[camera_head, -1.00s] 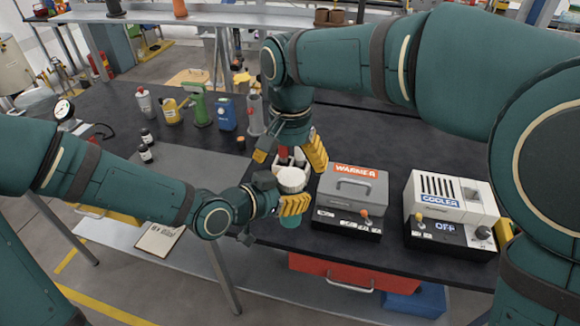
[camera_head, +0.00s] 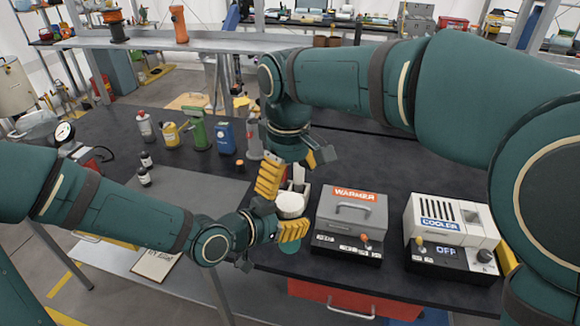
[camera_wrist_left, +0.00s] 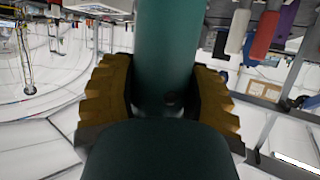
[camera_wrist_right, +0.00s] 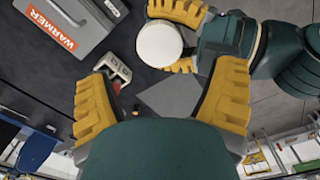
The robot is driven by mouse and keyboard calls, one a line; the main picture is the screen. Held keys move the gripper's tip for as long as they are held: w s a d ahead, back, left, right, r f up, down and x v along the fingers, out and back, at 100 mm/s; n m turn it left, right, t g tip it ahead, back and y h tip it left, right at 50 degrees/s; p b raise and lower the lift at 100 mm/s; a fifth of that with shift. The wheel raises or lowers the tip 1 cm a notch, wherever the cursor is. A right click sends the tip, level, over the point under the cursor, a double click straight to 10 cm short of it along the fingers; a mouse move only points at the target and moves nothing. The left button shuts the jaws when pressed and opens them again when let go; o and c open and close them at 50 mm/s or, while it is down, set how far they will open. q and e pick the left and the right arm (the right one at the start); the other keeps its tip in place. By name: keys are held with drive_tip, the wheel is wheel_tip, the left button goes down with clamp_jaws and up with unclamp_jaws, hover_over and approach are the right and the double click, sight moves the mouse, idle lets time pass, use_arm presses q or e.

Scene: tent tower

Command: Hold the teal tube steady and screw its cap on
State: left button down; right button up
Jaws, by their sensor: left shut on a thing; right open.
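The teal tube (camera_head: 287,247) stands upright in my left gripper (camera_head: 284,232), which is shut on it. The tube also fills the middle of the left wrist view (camera_wrist_left: 168,60), between the yellow fingers. A round white cap (camera_head: 291,205) sits over the tube's top. In the right wrist view the cap (camera_wrist_right: 159,44) lies between the left gripper's fingers; how far it is seated cannot be told. My right gripper (camera_head: 295,168) is open and empty just above the cap. In its own view the spread fingers (camera_wrist_right: 160,100) are clear of the cap.
The orange-labelled warmer (camera_head: 350,222) and the white cooler (camera_head: 448,225) stand right of the tube. A small pale holder (camera_wrist_right: 116,70) is close to the cap. Bottles and cans, including a blue can (camera_head: 225,137), stand at the back left. The grey mat (camera_head: 195,180) has free room.

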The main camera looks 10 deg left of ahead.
sight(290, 202)
drive_tip(key=n, duration=0.7)
drive_tip(key=shift+r, duration=0.4)
drive_tip(key=n, duration=0.5)
drive_tip(key=shift+d+r, duration=0.1)
drive_tip(key=shift+r, duration=0.15)
drive_tip(key=n, duration=0.5)
drive_tip(key=shift+r, duration=0.25)
drive_tip(key=n, duration=0.6)
drive_tip(key=shift+r, duration=0.3)
drive_tip(key=shift+f, duration=4.05)
